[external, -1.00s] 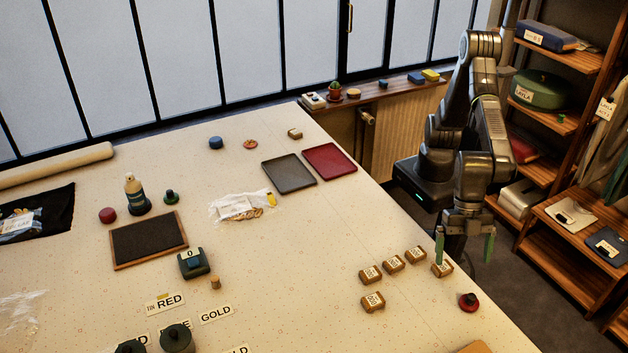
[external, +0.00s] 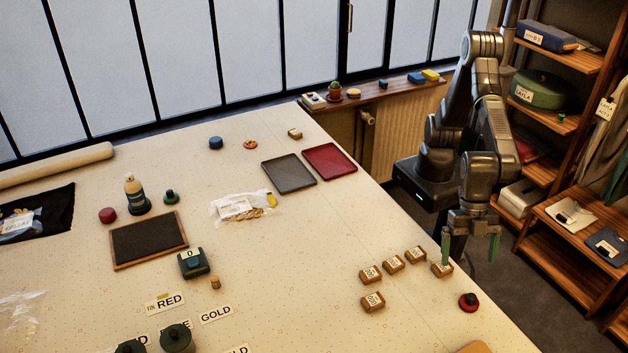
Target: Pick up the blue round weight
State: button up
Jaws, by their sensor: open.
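A small dark blue round weight (external: 215,143) sits upright on the far part of the cream table (external: 330,235), near the windows. Nothing touches it. My gripper (external: 470,247) points down at the table's right edge, far to the right of the blue weight and nearer the camera. Its two green-tipped fingers are spread apart with nothing between them. The left finger overlaps the rightmost small brown labelled block (external: 441,270) in the picture; I cannot tell whether they touch.
Several brown labelled blocks (external: 393,263) and a red round piece (external: 468,301) lie near my gripper. A grey tray (external: 289,173), a red tray (external: 328,164) and a plastic bag (external: 240,207) lie mid-table. A patterned disc (external: 250,144) is right of the blue weight.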

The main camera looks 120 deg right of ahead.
jog(key=c, duration=0.6)
